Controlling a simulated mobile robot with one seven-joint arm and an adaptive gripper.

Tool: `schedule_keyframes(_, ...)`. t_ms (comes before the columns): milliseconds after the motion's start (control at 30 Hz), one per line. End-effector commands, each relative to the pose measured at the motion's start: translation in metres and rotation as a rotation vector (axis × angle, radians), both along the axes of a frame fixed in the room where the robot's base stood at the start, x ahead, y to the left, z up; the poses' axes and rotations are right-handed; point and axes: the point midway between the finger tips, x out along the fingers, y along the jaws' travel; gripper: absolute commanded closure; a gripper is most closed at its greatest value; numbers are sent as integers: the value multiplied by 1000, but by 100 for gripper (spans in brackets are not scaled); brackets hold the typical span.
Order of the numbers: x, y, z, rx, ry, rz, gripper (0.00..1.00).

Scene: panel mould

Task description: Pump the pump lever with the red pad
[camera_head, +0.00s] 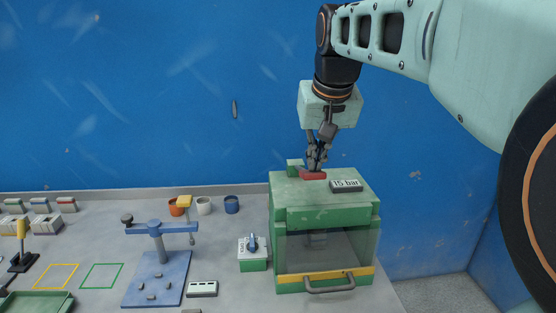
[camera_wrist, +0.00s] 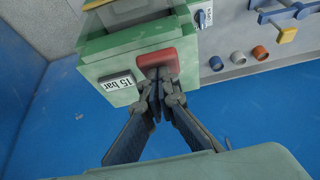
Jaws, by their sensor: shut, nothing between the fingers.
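The red pad (camera_head: 313,175) sits on top of the green press box (camera_head: 325,217), near its back left. It also shows in the wrist view (camera_wrist: 158,60), where the fingertips cover part of it. My gripper (camera_head: 317,165) points down with its fingers together and nothing between them. In the wrist view its fingertips (camera_wrist: 158,82) are at the pad; I cannot tell whether they touch it. Most of the lever under the pad is hidden. A "15 bar" display (camera_head: 346,186) stands on the box top, right of the pad.
The box has a clear front with a yellow bar and handle (camera_head: 330,284). A small green switch box (camera_head: 253,254) with a blue knob stands to its left. A blue stand (camera_head: 158,270), several cups (camera_head: 204,206) and a green tray (camera_head: 38,302) are further left. The blue wall is behind.

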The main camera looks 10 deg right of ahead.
Motion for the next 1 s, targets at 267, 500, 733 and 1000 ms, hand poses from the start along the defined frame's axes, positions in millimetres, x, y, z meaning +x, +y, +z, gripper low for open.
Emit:
schedule_keyframes(267, -9, 0, -24, 2, -68, 0, 100)
schedule_keyframes(500, -16, 0, -37, 2, -130, 1, 100)
schedule_keyframes(733, -21, 0, -51, 1, -187, 0, 100)
schedule_keyframes(1000, -26, 0, -68, 1, -253, 0, 100)
